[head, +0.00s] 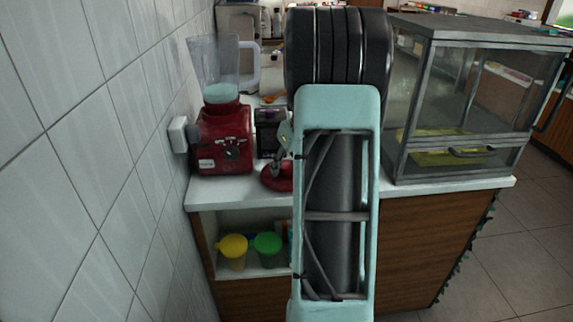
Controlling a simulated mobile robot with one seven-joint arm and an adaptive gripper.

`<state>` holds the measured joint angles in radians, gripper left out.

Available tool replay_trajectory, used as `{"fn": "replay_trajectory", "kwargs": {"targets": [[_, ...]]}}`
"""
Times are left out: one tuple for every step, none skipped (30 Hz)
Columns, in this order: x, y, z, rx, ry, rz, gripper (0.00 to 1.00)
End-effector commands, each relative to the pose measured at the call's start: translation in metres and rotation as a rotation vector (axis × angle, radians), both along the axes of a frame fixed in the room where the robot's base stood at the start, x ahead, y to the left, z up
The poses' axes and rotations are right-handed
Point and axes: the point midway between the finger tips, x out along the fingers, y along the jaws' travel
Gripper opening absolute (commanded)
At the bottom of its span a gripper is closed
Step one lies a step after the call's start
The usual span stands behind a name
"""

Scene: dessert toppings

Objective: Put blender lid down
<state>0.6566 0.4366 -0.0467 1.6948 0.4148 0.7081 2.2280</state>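The blender has a red base (224,138) and a clear jar (215,65) with a handle; no lid shows on the jar's top. It stands at the left of the white counter, by the tiled wall. A round red blender lid (274,181) is at the counter's front edge, right of the blender and partly hidden by my arm. My gripper (277,166) is partly in view just above the lid, at its top. Its fingers are small and mostly hidden, so I cannot tell whether they grip the lid or whether the lid rests on the counter.
A glass display case (449,145) fills the right of the counter. A small dark appliance (269,132) stands behind the lid. Yellow (233,253) and green (267,252) lidded cups sit on the shelf below. My arm hides the counter's middle. Tiled wall borders the left.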

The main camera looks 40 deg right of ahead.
Motion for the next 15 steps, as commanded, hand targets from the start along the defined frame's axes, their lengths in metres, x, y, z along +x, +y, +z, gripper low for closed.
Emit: {"fn": "replay_trajectory", "kwargs": {"targets": [[0.0,0.0,0.0,0.0,0.0,0.0,0.44],[0.0,0.0,0.0,0.0,0.0,0.0,0.44],[0.0,0.0,0.0,0.0,0.0,0.0,0.44],[0.0,0.0,0.001,0.0,0.0,0.0,0.44],[0.0,0.0,0.002,-0.001,-0.001,0.0,0.44],[0.0,0.0,0.005,-0.001,-0.001,0.0,0.44],[-0.001,0.0,0.008,-0.002,-0.002,-0.001,0.44],[-0.003,0.0,0.012,-0.003,-0.002,-0.001,0.44],[-0.005,0.0,0.017,-0.003,-0.002,-0.001,0.44],[-0.007,0.0,0.022,-0.002,-0.002,0.0,0.44],[-0.009,0.0,0.028,-0.003,-0.003,0.0,0.44],[-0.012,0.001,0.036,-0.003,-0.004,0.0,0.44],[-0.015,0.001,0.042,-0.003,-0.003,0.0,0.44],[-0.018,0.0,0.049,-0.004,-0.004,-0.001,0.44],[-0.022,0.001,0.057,-0.003,-0.003,0.0,0.44]]}}
